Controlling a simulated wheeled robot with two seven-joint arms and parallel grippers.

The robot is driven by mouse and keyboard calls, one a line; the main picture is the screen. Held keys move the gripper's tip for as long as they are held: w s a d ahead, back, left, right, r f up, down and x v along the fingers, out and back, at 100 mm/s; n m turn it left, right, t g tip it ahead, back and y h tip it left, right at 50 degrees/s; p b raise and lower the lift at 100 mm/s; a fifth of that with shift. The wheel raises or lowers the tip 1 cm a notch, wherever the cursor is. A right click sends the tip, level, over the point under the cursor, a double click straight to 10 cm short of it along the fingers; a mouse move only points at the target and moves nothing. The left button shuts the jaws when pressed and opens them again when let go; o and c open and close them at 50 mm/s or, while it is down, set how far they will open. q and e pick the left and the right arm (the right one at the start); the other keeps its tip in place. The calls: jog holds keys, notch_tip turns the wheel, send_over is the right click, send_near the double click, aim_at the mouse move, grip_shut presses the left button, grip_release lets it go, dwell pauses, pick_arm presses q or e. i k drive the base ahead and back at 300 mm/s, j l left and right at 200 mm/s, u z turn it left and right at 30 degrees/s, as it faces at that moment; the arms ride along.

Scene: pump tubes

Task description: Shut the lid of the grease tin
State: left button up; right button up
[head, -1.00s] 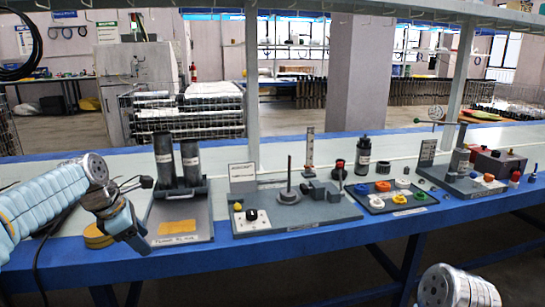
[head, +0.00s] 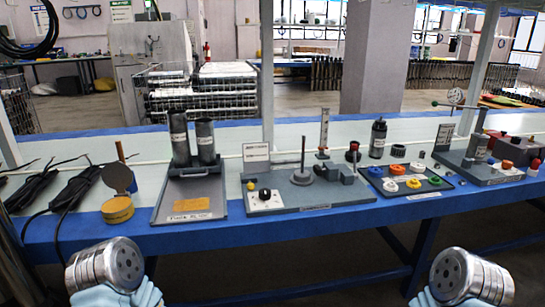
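The grease tin (head: 117,210) is a short round yellow tin on the left part of the bench, beside the tray with the tubes. Its lid (head: 116,177), a dark brownish disc, stands up above the tin at its back edge, so the tin is open. The tin's inside is hard to make out. Neither gripper shows in the head view. Only metal and pale blue parts of my two arms show at the bottom left and bottom right, apart from the tin.
A grey tray (head: 189,215) with two dark upright tubes stands right of the tin. Black cables (head: 76,187) lie to its left. A grey fixture board (head: 325,195) and a parts tray (head: 440,182) stand farther right. The bench's blue front edge (head: 270,231) runs below.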

aim_at(118, 175)
jog(key=j+u, duration=0.1)
jog(key=u, duration=0.7)
jog(key=j+u, duration=0.15)
jog(key=u, duration=0.2)
